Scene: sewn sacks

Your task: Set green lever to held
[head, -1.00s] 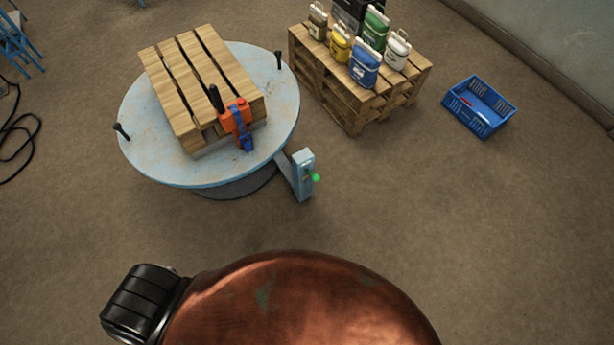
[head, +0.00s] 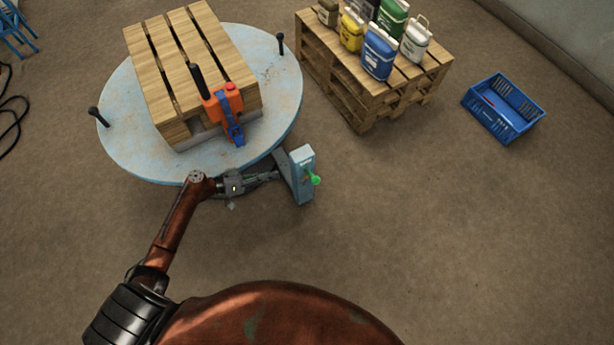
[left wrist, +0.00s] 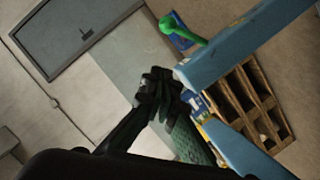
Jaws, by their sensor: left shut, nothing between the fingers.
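The green lever (head: 314,180) sits on the right side of a light-blue post (head: 301,178) beside the round turntable. In the left wrist view the lever (left wrist: 182,29) shows as a green arm with a round knob, sticking out from the upper end of the blue post (left wrist: 240,45). My left gripper (head: 276,176) is just left of the post in the head view, on the side away from the lever. In the left wrist view its fingers (left wrist: 163,84) are shut together and empty, apart from the lever. Any label on the post is too small to read. My right gripper is not in view.
The blue turntable (head: 125,155) carries a wooden pallet (head: 185,75) with an orange and blue tool (head: 224,104). Another pallet (head: 372,95) at the back holds several sewn sacks. A blue crate (head: 503,108) stands at the right. Floor right of the post is clear.

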